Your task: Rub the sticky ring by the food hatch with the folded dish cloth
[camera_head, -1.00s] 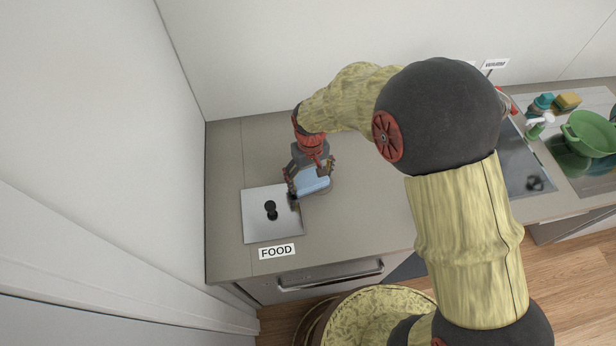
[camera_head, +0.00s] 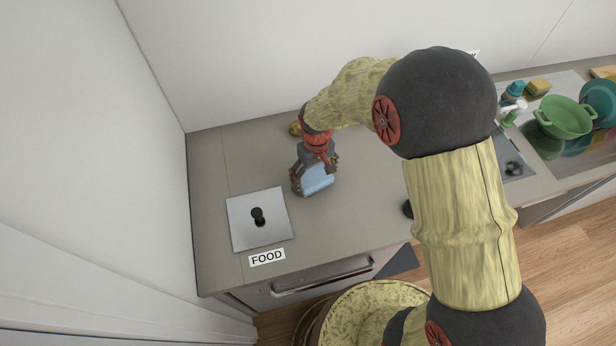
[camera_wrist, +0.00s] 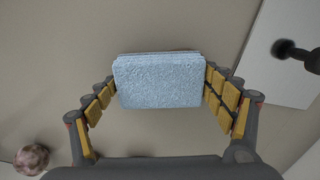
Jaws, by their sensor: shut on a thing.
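My gripper (camera_head: 314,184) is shut on the folded dish cloth (camera_head: 319,179), a pale blue pad. In the wrist view the cloth (camera_wrist: 158,80) sits squarely between the two fingers. The food hatch (camera_head: 243,236) is a square metal plate with a black knob, behind the FOOD label (camera_head: 267,257). My gripper is to the right of the plate, with bare counter between them. The hatch also shows at upper right in the wrist view (camera_wrist: 270,75). I cannot make out the sticky ring now. I cannot tell whether the cloth touches the counter.
A small round brown thing (camera_head: 295,128) lies behind my gripper; it also shows in the wrist view (camera_wrist: 31,158). A wall bounds the counter (camera_head: 215,165) on the left. A green colander (camera_head: 566,118), soap bottle and sponge (camera_head: 539,88) stand far right.

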